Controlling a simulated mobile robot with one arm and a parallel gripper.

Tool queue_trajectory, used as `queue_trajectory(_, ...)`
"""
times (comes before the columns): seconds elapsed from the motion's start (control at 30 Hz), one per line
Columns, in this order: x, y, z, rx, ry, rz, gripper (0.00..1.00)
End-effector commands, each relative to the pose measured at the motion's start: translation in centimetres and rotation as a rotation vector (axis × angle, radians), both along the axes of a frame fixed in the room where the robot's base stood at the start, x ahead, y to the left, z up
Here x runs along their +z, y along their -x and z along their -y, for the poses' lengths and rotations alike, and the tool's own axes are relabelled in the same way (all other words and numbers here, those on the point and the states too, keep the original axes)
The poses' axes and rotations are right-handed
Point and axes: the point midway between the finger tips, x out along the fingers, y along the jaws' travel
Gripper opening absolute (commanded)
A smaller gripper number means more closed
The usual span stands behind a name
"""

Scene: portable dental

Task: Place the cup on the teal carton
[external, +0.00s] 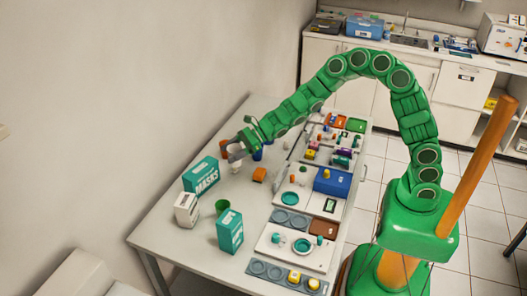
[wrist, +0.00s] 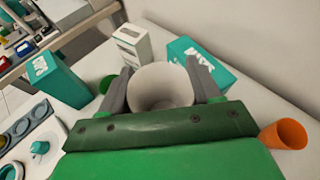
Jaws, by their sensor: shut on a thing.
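A white cup (wrist: 163,87) is between the fingers of my gripper (wrist: 163,92) in the wrist view, open end towards the camera. My gripper (external: 235,154) is shut on it; the cup (external: 237,166) shows small below the fingers in the external view. I cannot tell whether it touches the table. Two teal boxes stand on the table. An upright teal carton (external: 230,233) is nearer the front; it shows at the left in the wrist view (wrist: 58,82). A teal box marked MASKS (external: 201,176) stands farther back; it is beyond the cup in the wrist view (wrist: 205,62).
A white carton (external: 186,211) and a green cup (external: 222,206) stand between the teal boxes. An orange cup (wrist: 284,135) is right of my gripper in the wrist view.

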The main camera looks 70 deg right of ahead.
Motion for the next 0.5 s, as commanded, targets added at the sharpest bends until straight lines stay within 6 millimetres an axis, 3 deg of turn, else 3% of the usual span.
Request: queue_trajectory(0.5, 6.3, -2.0, 0.0, 0.139, 0.002, 0.005, 0.34)
